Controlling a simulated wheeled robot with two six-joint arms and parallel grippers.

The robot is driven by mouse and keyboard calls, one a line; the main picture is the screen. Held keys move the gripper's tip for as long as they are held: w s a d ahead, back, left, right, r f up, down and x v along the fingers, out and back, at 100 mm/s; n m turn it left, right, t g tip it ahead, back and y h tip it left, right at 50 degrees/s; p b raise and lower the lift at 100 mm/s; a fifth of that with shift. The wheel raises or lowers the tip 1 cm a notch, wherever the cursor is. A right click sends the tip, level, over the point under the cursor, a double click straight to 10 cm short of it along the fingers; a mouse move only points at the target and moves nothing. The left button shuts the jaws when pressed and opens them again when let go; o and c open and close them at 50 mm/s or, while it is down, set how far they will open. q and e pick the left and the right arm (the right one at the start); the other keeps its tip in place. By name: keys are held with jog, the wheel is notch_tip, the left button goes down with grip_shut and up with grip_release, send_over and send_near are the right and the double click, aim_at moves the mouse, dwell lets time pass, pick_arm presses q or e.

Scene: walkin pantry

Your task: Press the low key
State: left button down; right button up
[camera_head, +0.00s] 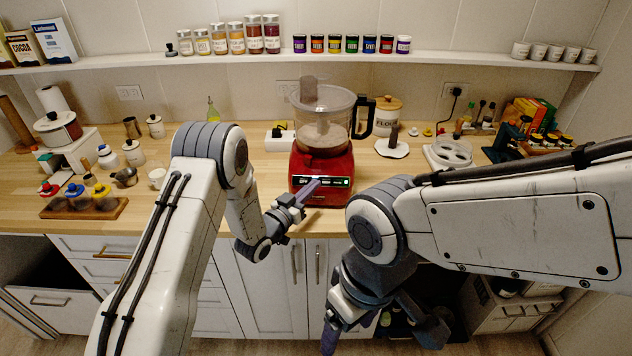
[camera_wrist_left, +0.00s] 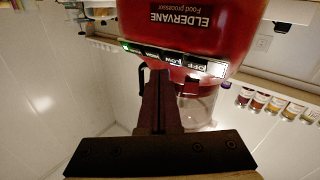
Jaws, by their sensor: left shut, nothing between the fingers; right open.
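The red food processor (camera_head: 322,160) stands on the wooden counter with its clear bowl on top. A strip of keys (camera_head: 335,182) runs across its front. In the left wrist view the strip appears upside down, with the low key (camera_wrist_left: 172,60) beside the off key (camera_wrist_left: 198,67) and a green light at the far end. My left gripper (camera_head: 312,184) is shut and empty, its tips at the strip. In the wrist view its tips (camera_wrist_left: 159,72) are close to the low key and partly cover the strip; I cannot tell whether they touch. My right gripper (camera_head: 382,334) is open, below the counter edge.
A spice shelf (camera_head: 300,58) runs behind. The counter left of the processor is partly clear.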

pick_arm(q)
jog(key=shift+s+a+r+p, duration=0.1)
jog(key=shift+s+r+p, duration=0.55)
jog(key=shift+s, duration=0.4)
jog(key=shift+s+r+p, duration=0.4)
jog(key=shift+s+r, duration=0.3)
jog(key=shift+s, duration=0.35)
jog(key=s+d+r+m+g+y, duration=0.1)
jog(key=s+d+r+g+y, duration=0.4)
jog(key=s, duration=0.3)
jog(key=s+a+r+g+y, duration=0.1)
jog(key=s+a+g, duration=0.2)
jog(key=s, duration=0.7)
jog(key=s+a+r+g+y, duration=0.1)
jog(key=s+a+g+y, duration=0.1)
jog(key=s, duration=0.7)
jog(key=s+a+r+m+g+y, duration=0.1)
jog(key=s+g, duration=0.4)
jog(key=s, duration=0.5)
jog(key=a+r, duration=0.1)
jog(key=a, duration=0.1)
jog(key=shift+s+a+y, duration=0.3)
jog(key=shift+a, duration=0.05)
